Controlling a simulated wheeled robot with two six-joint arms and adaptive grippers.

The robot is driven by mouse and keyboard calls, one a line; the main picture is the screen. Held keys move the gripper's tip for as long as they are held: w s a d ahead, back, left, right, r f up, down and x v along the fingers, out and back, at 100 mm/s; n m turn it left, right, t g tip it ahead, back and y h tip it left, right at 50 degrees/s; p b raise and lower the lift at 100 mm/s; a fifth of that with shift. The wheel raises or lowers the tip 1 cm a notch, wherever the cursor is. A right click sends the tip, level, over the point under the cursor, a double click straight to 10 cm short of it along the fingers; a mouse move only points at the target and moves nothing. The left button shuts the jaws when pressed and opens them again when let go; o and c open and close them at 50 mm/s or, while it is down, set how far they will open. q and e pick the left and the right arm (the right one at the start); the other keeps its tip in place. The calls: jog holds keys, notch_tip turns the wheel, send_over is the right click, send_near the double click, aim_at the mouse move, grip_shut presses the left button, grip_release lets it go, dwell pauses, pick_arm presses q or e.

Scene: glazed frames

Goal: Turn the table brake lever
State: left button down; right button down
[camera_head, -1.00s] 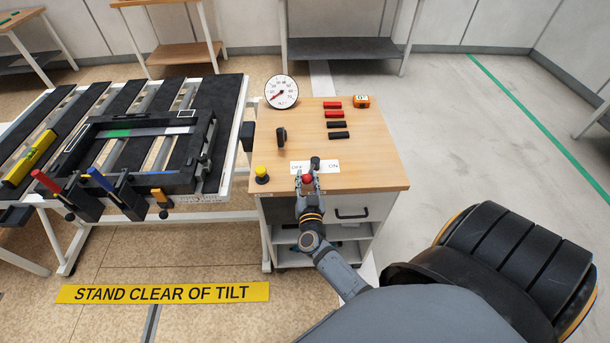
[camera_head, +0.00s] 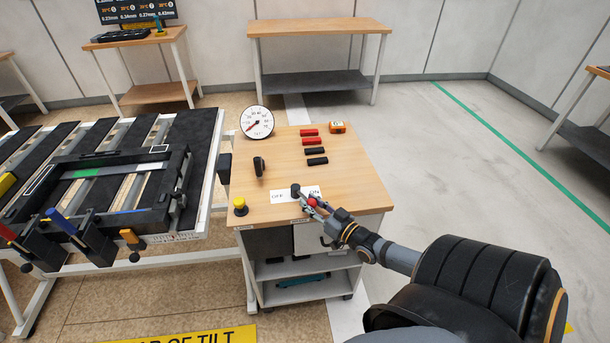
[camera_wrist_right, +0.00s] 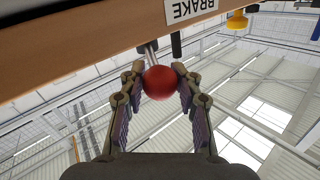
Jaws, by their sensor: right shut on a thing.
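The brake lever's red ball knob (camera_head: 312,202) is at the front edge of the wooden cabinet top (camera_head: 350,180). A white OFF/ON label (camera_head: 280,198) lies beside it, with a black pivot (camera_head: 296,190) between the two words. The red ball is on the ON side of the pivot. My right gripper (camera_head: 316,206) reaches in from the right and is shut on the red ball. In the right wrist view the red ball (camera_wrist_right: 159,83) sits between the fingertips, with a metal rod (camera_wrist_right: 148,54) behind it and a BRAKE label (camera_wrist_right: 192,8) above. My left gripper is out of view.
A round dial gauge (camera_head: 257,122), a black handle (camera_head: 259,166), a yellow knob (camera_head: 240,206) and red and black bars (camera_head: 314,150) are on the cabinet top. The black slatted tilt table (camera_head: 200,150) stands at the left. The floor to the right is clear.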

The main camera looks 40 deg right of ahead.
jog(key=shift+d, duration=0.85)
jog(key=shift+f, duration=0.1)
jog(key=c, duration=1.4)
grip_release()
jog(key=o, duration=0.4)
jog(key=shift+s+d, duration=0.2)
jog(key=shift+s, duration=0.05)
jog(key=shift+o, duration=0.2)
jog(key=shift+w, duration=0.1)
jog(key=s, duration=1.2)
jog(key=shift+d, duration=0.4)
